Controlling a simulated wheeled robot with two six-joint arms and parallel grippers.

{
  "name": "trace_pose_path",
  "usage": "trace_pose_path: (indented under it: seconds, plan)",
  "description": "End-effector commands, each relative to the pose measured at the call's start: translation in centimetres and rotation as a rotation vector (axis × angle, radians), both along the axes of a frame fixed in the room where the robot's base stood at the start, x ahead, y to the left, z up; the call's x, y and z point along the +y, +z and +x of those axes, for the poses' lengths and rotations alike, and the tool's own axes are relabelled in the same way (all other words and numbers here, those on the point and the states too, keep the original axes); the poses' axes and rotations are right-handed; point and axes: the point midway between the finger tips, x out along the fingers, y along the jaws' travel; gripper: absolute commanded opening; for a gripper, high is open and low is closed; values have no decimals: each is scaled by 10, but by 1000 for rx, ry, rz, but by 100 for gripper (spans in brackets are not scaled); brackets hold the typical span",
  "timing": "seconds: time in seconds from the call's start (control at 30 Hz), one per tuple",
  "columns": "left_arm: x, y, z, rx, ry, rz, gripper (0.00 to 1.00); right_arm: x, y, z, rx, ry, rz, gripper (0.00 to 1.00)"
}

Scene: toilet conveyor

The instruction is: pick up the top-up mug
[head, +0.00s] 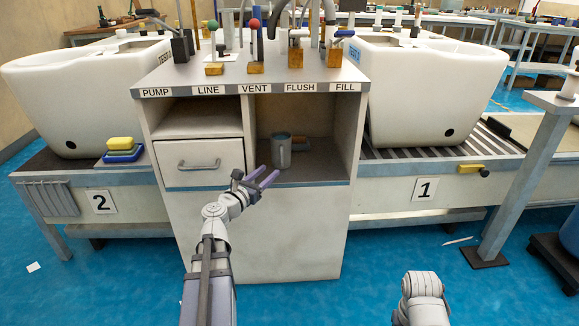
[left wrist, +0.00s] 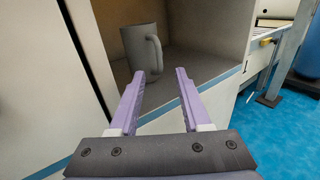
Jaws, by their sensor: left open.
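The top-up mug (head: 282,150) is grey and stands upright on the floor of the open cubby under the FLUSH label, near its left wall. Its handle points right in the head view. In the left wrist view the mug (left wrist: 142,47) is ahead, beyond the fingertips, with its handle on the right. My left gripper (head: 270,173) is open and empty in front of the cubby, apart from the mug; its two purple fingers also show in the left wrist view (left wrist: 159,75). My right arm shows at the bottom right of the head view, but its gripper cannot be seen.
A closed drawer (head: 204,162) with a handle is left of the cubby (head: 325,174). Levers stand on the labelled top panel (head: 250,82). White toilets flank the cabinet on conveyors. Sponges (head: 121,149) lie on the left conveyor. The cubby's right side is free.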

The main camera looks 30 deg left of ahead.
Motion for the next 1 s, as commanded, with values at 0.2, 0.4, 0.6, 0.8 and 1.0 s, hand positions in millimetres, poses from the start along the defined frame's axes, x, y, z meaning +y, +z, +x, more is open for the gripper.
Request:
trace_pose_path:
  seconds: [0.2, 0.4, 0.6, 0.8, 1.0]
  plan:
    - [2, 1, 6, -1, 2, -3, 48, 0, 1, 0, 0, 0, 0, 50]
    - [0, 1, 26, -1, 0, -2, 48, 0, 1, 0, 0, 0, 0, 50]
    - [0, 2, 30, -1, 1, -1, 48, 0, 2, 0, 0, 0, 0, 50]
    - [0, 8, 55, -1, -1, -1, 48, 0, 8, 0, 0, 0, 0, 50]
    - [-1, 7, 79, -1, -1, -1, 48, 0, 7, 0, 1, 0, 0, 50]
